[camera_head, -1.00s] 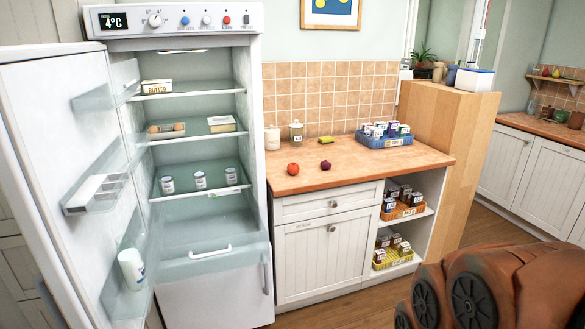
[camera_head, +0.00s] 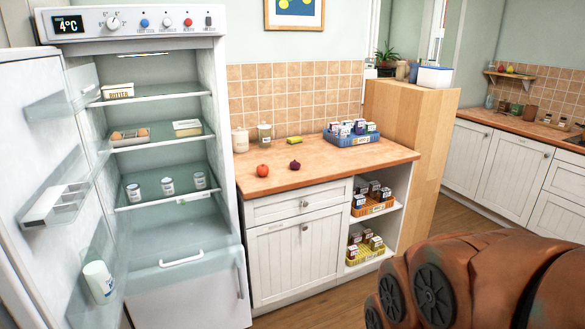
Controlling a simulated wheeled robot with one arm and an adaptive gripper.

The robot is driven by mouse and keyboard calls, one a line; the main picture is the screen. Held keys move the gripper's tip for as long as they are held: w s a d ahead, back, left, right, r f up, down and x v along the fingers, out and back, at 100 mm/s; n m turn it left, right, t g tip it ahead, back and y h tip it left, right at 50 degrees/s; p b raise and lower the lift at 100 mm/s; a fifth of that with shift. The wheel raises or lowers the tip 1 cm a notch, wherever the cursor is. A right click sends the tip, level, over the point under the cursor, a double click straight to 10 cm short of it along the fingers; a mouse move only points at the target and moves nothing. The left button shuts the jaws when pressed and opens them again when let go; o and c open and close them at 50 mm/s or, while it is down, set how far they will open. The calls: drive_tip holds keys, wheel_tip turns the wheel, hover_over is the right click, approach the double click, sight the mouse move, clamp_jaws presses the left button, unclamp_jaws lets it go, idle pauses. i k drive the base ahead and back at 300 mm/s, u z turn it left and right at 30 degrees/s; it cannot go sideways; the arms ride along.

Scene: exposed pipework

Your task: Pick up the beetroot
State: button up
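The beetroot (camera_head: 295,165) is a small, dark purple round thing on the wooden counter (camera_head: 330,170). It sits to the right of a red-orange tomato-like item (camera_head: 263,170) and apart from it. A yellow item (camera_head: 295,141) lies behind it. Nothing covers the beetroot. A rusty brown part of my arm fills the lower right corner of the picture. My gripper itself does not show.
An open fridge (camera_head: 150,285) stands left of the counter, its door swung out to the left. A blue crate of cartons (camera_head: 351,140) sits at the counter's back right. Open shelves below hold crates. A tall wooden cabinet (camera_head: 425,150) stands to the right.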

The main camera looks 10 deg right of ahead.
sight(295, 166)
drive_tip(key=z, duration=0.4)
drive_tip(key=i, duration=1.85)
drive_tip(key=u, duration=1.15)
drive_tip(key=i, duration=0.6)
drive_tip(key=u, duration=0.4)
